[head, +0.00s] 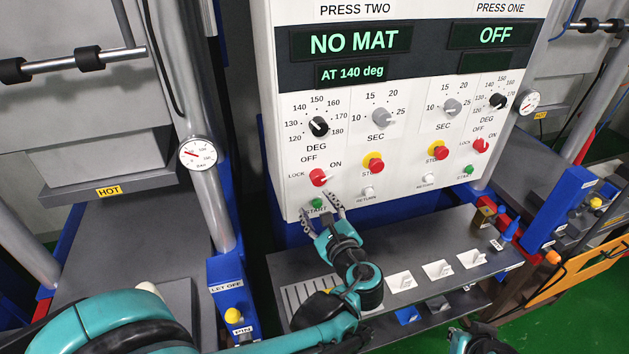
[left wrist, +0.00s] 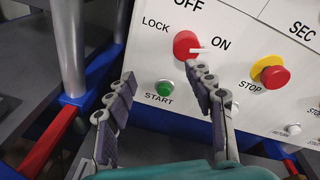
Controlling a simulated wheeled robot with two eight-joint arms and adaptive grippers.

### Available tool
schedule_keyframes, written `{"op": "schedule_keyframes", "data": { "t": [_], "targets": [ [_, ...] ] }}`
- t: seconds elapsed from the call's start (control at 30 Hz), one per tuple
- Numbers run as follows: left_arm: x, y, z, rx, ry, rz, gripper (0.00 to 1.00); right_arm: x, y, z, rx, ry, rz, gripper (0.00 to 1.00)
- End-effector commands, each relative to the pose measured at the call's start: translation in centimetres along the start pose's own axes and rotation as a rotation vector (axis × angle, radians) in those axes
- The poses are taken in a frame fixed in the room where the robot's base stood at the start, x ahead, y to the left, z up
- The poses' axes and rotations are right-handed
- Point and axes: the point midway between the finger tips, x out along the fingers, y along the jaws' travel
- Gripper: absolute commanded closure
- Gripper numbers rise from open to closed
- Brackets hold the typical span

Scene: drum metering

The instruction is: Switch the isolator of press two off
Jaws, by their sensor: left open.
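The press two isolator is a red round knob (head: 319,177) at the lower left of the white control panel (head: 400,190). In the left wrist view the knob (left wrist: 186,46) has a white pointer that points right, to ON. OFF is printed above it and LOCK at its left. My left gripper (head: 323,205) is open and empty just below the knob, in front of the green START button (head: 317,203). In the left wrist view the fingers (left wrist: 164,76) are spread, with the START button (left wrist: 164,88) seen between them. The right fingertip appears close below the pointer; contact cannot be told.
A yellow-collared red STOP button (head: 374,162) and a white RETURN button (head: 368,193) sit right of the isolator. Press one has its own red isolator (head: 481,145). A grey shelf (head: 450,225) with white holders juts out below the panel. A press column with a gauge (head: 198,153) stands left.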

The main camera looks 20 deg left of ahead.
Motion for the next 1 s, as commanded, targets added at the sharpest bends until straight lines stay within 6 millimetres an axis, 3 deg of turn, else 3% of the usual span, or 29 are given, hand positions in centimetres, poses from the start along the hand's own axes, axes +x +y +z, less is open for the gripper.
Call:
{"op": "schedule_keyframes", "data": {
  "t": [0.1, 0.2, 0.33, 0.7, 1.0],
  "targets": [
    [-0.8, -2.8, 0.0, 0.16, -0.089, -0.07, 0.47, -0.3, 0.0, -0.2, 0.0, 0.0, 0.0, 1.0],
    [-1.0, -3.7, 0.1, 0.22, -0.127, -0.092, 0.47, -0.3, 0.0, -0.2, 0.0, 0.0, 0.0, 1.0],
    [0.2, -3.9, 0.2, 0.235, -0.138, -0.094, 0.47, -0.1, 0.0, -0.1, 0.0, 0.0, 0.0, 1.0],
    [5.8, -4.5, 0.9, 0.231, -0.135, -0.093, 0.47, 0.6, 0.0, 0.4, 0.0, 0.0, 0.0, 1.0],
    [6.6, -4.6, 1.1, 0.23, -0.133, -0.096, 0.47, 0.6, 0.0, 0.4, 0.0, 0.0, 0.0, 1.0]
  ]
}}
